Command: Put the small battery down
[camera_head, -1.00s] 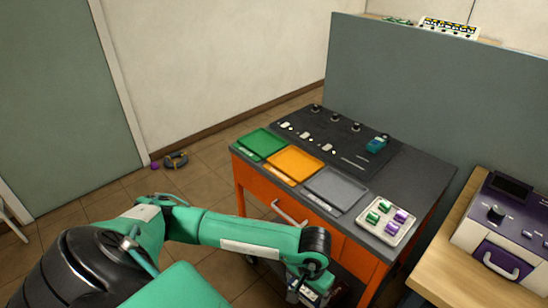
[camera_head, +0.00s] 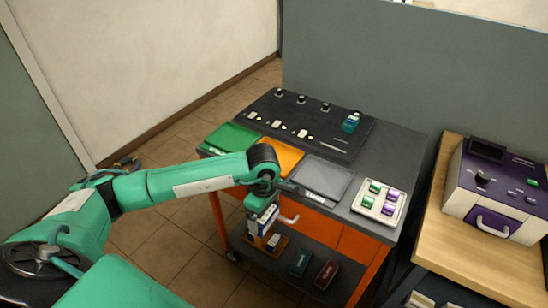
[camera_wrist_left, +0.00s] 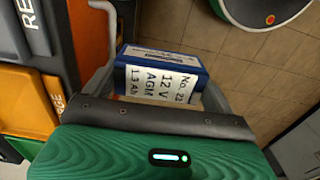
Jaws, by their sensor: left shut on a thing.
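My left gripper (camera_head: 262,212) is shut on the small battery, in front of the orange cart and below the level of its top. In the left wrist view the battery (camera_wrist_left: 162,72) is a blue box with a white label reading "No. 22, 12 V, AGM, 1.3 Ah", held between the two fingers. In the head view the gripper partly hides it. On the cart's top lie a green tray (camera_head: 226,138), an orange tray (camera_head: 284,154) and a grey tray (camera_head: 323,176). My right gripper is not in view.
A white tray (camera_head: 358,207) with green and purple blocks sits at the cart's right corner. The cart's lower shelf (camera_head: 262,262) holds a teal box (camera_head: 300,263) and a maroon box (camera_head: 327,274). A purple-and-white device (camera_head: 498,190) stands on the wooden table at right.

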